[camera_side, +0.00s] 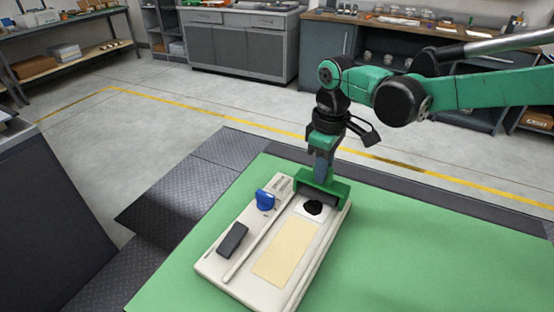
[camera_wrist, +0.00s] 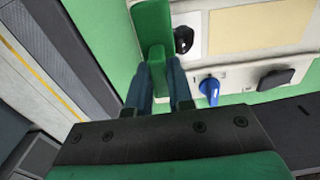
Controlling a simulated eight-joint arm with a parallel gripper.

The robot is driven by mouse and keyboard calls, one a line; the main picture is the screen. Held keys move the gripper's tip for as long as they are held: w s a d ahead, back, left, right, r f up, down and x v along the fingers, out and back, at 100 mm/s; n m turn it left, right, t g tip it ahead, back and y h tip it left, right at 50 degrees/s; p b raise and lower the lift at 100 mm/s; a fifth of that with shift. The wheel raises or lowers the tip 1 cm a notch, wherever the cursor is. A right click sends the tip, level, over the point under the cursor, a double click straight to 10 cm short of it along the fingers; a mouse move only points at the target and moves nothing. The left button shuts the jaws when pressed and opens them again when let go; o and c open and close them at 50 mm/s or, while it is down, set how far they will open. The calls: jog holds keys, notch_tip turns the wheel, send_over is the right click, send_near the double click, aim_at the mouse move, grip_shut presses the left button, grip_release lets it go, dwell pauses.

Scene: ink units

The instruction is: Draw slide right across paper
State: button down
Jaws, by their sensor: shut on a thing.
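The ink unit is a cream base (camera_side: 212,262) on the green table. A green slide (camera_side: 338,187) with a dark roller-like bar stands across its far end; it also shows in the wrist view (camera_wrist: 152,25). My gripper (camera_side: 321,172) is above the slide, its fingers shut on the slide's upright green handle (camera_wrist: 156,58). A black ink blob (camera_side: 314,207) lies on a white patch just in front of the slide. The pale yellow paper (camera_side: 287,250) lies flat and bare beyond the blob, toward the near end; the wrist view shows it to the right (camera_wrist: 262,25).
A blue knob (camera_side: 265,200) and a dark grey block (camera_side: 232,239) sit on the base's left strip, beside a long pale rail (camera_side: 255,240). The green tabletop (camera_side: 430,260) to the right is clear.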

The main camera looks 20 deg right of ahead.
jog(key=s+a, duration=0.7)
jog(key=a, duration=0.2)
jog(key=s+a, duration=0.4)
jog(key=shift+s+a, duration=0.3)
jog(key=shift+a, duration=0.1)
jog(key=c, duration=0.8)
grip_release()
jog(key=shift+r, duration=0.1)
notch_tip(320, 180, up, 6)
jog(key=shift+f, duration=0.25)
jog(key=shift+d, duration=0.1)
